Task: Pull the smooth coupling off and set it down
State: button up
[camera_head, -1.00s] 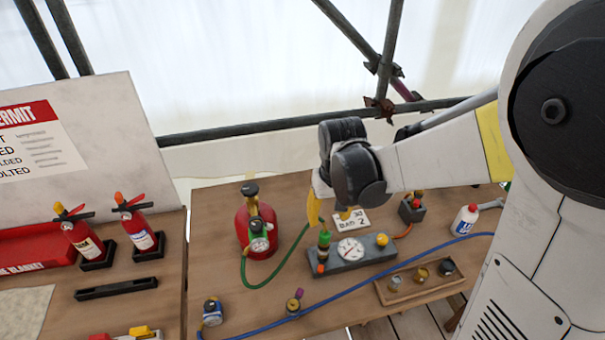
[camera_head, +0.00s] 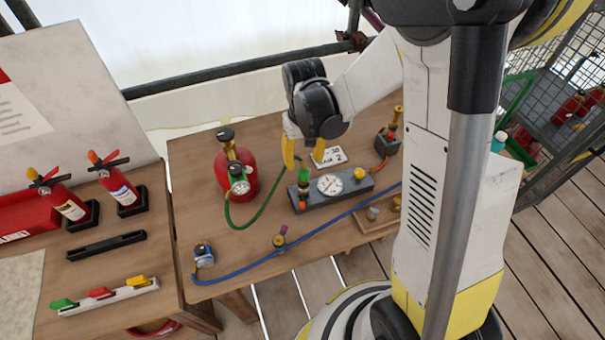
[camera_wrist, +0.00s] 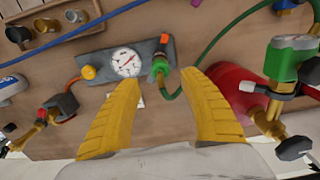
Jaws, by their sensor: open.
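A grey gauge block (camera_head: 350,190) with a round white dial (camera_head: 330,184) lies on the wooden table. A green coupling (camera_head: 304,175) stands at its left end, with an orange-red part below it. It also shows in the wrist view (camera_wrist: 160,68), where the green hose meets the block. I cannot tell its surface texture, so whether it is the smooth one is unclear. My gripper (camera_head: 303,162) is open, its yellow fingers pointing down just above the coupling. In the wrist view the fingertips (camera_wrist: 160,73) lie either side of the coupling, apparently not touching it.
A red cylinder (camera_head: 236,177) with a green-bodied regulator stands left of my gripper. A blue hose (camera_head: 290,242) crosses the table front. A wooden tray (camera_wrist: 55,38) holds several fittings. Bare table (camera_head: 195,225) lies left of the gauge block.

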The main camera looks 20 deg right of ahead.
aim_at(304, 176)
notch_tip(304, 176, down, 8)
jog(key=b, duration=0.6)
jog(key=shift+b, duration=0.3)
dwell(1.0)
grip_shut()
jog(key=shift+r, duration=0.15)
jog(key=shift+r+p, duration=2)
jog(key=shift+r, duration=0.9)
